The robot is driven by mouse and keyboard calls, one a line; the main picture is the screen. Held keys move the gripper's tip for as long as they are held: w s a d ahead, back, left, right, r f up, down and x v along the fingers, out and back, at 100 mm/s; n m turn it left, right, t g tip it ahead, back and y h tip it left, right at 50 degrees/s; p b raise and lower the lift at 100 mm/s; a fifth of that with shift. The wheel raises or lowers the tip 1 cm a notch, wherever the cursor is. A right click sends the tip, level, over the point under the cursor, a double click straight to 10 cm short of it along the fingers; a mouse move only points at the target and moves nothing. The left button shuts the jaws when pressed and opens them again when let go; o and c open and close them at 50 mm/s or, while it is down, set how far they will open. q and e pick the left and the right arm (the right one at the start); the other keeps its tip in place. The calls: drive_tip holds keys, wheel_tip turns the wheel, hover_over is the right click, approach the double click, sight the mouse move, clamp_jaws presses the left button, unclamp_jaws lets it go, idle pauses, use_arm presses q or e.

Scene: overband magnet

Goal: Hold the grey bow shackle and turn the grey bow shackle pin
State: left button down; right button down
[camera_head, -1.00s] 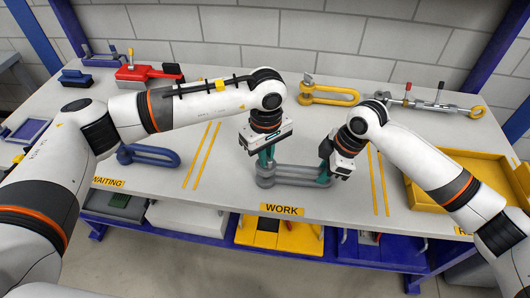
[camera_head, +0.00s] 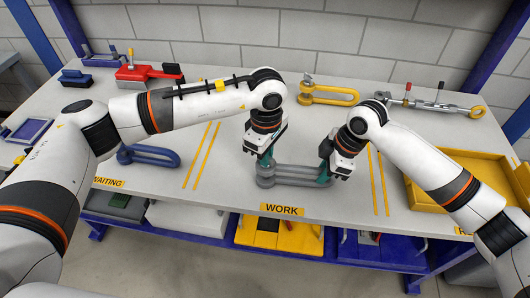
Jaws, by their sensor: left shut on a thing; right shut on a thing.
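The grey bow shackle (camera_head: 296,174) lies on the bench's work area, its long body running left to right. My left gripper (camera_head: 265,163) points down at the shackle's left end and is shut there on the grey bow shackle pin, which is mostly hidden by the fingers. My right gripper (camera_head: 325,177) is shut on the right, bow end of the shackle, with its teal fingers around that end.
A blue shackle (camera_head: 148,155) lies at the left in the waiting area and a yellow shackle (camera_head: 330,96) at the back. A yellow tray (camera_head: 425,195) stands at the right, partly behind my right arm. A red tool (camera_head: 147,72) and a turnbuckle-like rod (camera_head: 425,104) lie at the back.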

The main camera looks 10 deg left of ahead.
use_arm(q)
drive_tip(key=shift+r+n, duration=0.1)
drive_tip(key=shift+n, duration=2.4)
drive_tip(key=c, duration=1.4)
unclamp_jaws()
wheel_tip(320, 180, up, 20)
use_arm(e)
drive_tip(key=c, duration=1.2)
unclamp_jaws()
